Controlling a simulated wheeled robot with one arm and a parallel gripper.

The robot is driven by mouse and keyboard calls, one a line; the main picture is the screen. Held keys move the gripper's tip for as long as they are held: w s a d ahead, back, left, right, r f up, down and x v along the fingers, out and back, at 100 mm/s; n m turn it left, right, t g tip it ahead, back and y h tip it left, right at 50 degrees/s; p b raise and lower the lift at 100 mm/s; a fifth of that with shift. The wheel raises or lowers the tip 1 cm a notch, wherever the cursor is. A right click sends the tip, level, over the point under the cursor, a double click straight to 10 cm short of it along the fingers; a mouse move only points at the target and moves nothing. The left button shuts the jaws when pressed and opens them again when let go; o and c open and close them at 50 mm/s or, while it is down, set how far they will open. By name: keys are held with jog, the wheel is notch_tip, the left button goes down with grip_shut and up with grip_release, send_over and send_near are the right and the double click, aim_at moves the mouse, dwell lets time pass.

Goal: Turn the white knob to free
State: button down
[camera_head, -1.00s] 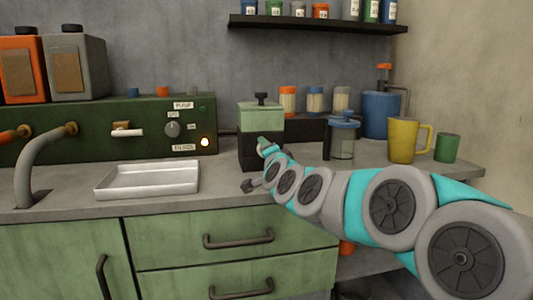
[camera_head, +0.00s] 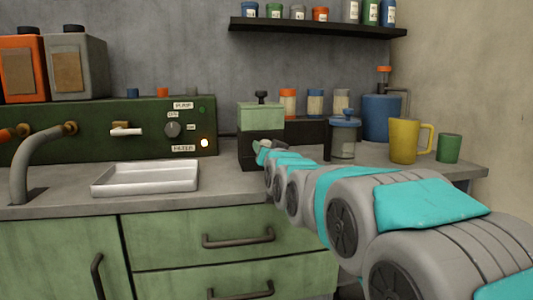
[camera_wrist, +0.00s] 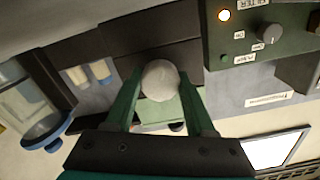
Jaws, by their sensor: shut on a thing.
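A round whitish knob (camera_wrist: 160,80) sits on the dark part of a box in the wrist view. The box has a pale green upper part and a dark base, and stands on the counter in the head view (camera_head: 261,117). My gripper (camera_wrist: 161,82) has its two green fingers on either side of the knob and is shut on it. In the head view, my gripper (camera_head: 263,152) is at the front of the box, and the knob cannot be made out there. I cannot read a "free" mark in either view.
A green control panel (camera_head: 90,145) with a grey dial and a lit lamp stands to the left. A white tray (camera_head: 146,190) lies before it. A blue-lidded jar (camera_head: 342,150), a yellow mug (camera_head: 403,142) and a green cup (camera_head: 448,148) stand to the right.

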jog(key=shift+f+n, duration=0.15)
jog(key=shift+n, duration=0.35)
jog(key=shift+c, duration=1.2)
grip_release()
jog(key=shift+v, duration=3.9)
